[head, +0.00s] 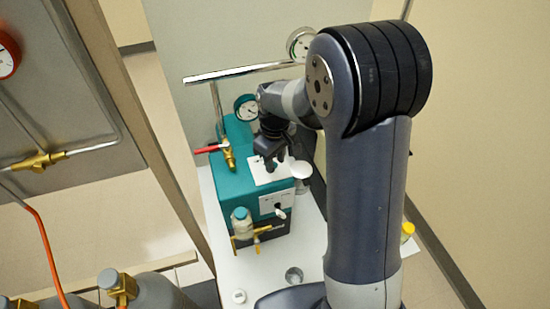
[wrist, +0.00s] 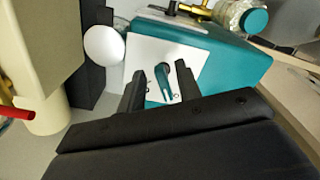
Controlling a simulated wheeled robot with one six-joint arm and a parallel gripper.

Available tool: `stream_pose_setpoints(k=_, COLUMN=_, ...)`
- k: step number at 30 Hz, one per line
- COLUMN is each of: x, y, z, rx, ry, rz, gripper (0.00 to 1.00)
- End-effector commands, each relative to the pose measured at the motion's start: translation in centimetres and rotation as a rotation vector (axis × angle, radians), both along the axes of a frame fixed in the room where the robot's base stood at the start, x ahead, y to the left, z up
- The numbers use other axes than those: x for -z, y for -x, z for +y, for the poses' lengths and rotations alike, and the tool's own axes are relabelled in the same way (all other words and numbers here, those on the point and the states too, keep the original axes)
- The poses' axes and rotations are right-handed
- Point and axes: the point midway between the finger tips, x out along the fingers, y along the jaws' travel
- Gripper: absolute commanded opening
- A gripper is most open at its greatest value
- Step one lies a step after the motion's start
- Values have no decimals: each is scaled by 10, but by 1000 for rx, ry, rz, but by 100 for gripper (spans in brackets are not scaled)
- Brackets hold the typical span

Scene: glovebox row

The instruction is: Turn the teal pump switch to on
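The teal pump (head: 230,190) is a box on a white bench. A white plate (wrist: 148,52) lies on its top face. The small teal pump switch (wrist: 163,82) stands on this plate, with small dark marks near its lower end that I cannot read clearly. My gripper (wrist: 160,88) is above the plate with its fingers apart, one on each side of the switch. I cannot tell whether either finger touches it. In the head view my gripper (head: 270,160) is over the pump's top, and the arm and fingers hide the switch there.
A second white plate with a pale lever (head: 279,210) is on the pump's front. A red-handled brass valve (head: 228,153), a gauge (head: 247,107) and a teal-capped bottle (head: 241,222) are close by. A white round thing (wrist: 104,44) is beside the pump.

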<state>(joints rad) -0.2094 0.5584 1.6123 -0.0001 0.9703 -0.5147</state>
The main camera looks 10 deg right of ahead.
Motion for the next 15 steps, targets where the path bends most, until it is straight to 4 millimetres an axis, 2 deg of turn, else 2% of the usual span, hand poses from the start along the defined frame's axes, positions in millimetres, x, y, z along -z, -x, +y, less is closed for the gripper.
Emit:
stream_pose_setpoints(k=5, x=0, y=0, z=0, rx=0, ry=0, rz=0, gripper=32)
stream_pose_setpoints(k=15, x=0, y=0, z=0, rx=0, ry=0, rz=0, gripper=4)
